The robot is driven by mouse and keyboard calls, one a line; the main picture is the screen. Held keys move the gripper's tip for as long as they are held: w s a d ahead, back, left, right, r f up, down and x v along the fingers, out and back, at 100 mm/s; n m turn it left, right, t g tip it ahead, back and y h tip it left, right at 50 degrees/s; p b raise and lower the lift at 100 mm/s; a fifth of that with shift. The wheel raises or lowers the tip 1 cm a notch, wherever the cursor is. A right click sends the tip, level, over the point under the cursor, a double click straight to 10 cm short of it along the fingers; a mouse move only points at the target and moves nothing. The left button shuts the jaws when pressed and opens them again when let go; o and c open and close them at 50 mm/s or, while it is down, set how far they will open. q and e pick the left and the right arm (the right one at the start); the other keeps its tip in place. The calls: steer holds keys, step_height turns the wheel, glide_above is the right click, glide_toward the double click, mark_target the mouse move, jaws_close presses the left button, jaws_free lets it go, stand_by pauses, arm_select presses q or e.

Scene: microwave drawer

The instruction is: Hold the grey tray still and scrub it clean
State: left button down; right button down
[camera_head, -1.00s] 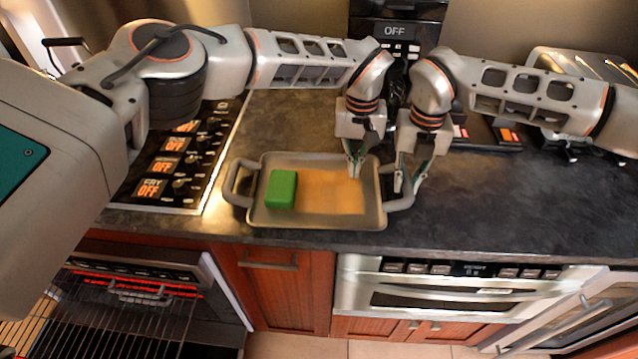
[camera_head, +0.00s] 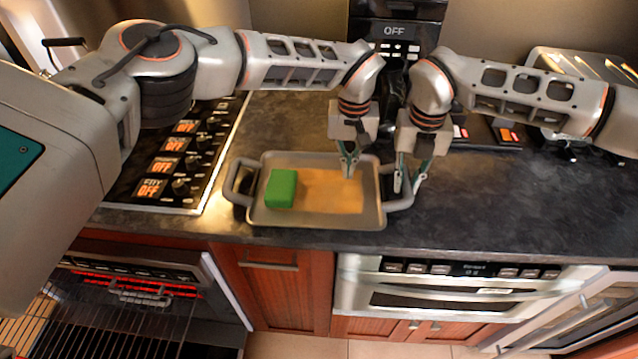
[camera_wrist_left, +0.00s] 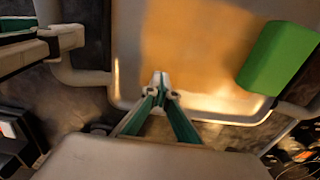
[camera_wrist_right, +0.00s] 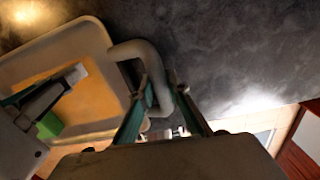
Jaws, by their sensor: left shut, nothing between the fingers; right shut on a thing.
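The grey tray (camera_head: 310,222) sits on the dark counter with an orange-brown stain (camera_head: 325,195) over the middle and right of its floor. A green sponge (camera_head: 281,188) lies inside at the left end; it also shows in the left wrist view (camera_wrist_left: 278,58). My left gripper (camera_head: 348,172) is shut and empty above the stained right part, to the right of the sponge. My right gripper (camera_head: 408,188) is shut on the tray's right handle (camera_head: 399,203). In the right wrist view the handle (camera_wrist_right: 150,68) passes between its fingers (camera_wrist_right: 160,100).
A stove control panel (camera_head: 175,165) with several knobs lies left of the tray. A black appliance (camera_head: 395,40) reading OFF stands behind. The counter (camera_head: 520,210) is clear to the right. An open oven with racks (camera_head: 110,325) is below left.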

mark_target(335, 174)
arm_select(q)
steer(key=shift+a+f, duration=0.1)
steer(key=shift+a, duration=1.5)
steer(key=c, duration=2.4)
jaws_free()
steer(key=shift+c, duration=0.2)
steer(key=shift+d+r, duration=0.1)
steer(key=shift+r, duration=0.15)
steer(key=shift+w+r, duration=0.1)
steer(key=shift+r, duration=0.35)
jaws_close()
steer(key=shift+f, duration=0.65)
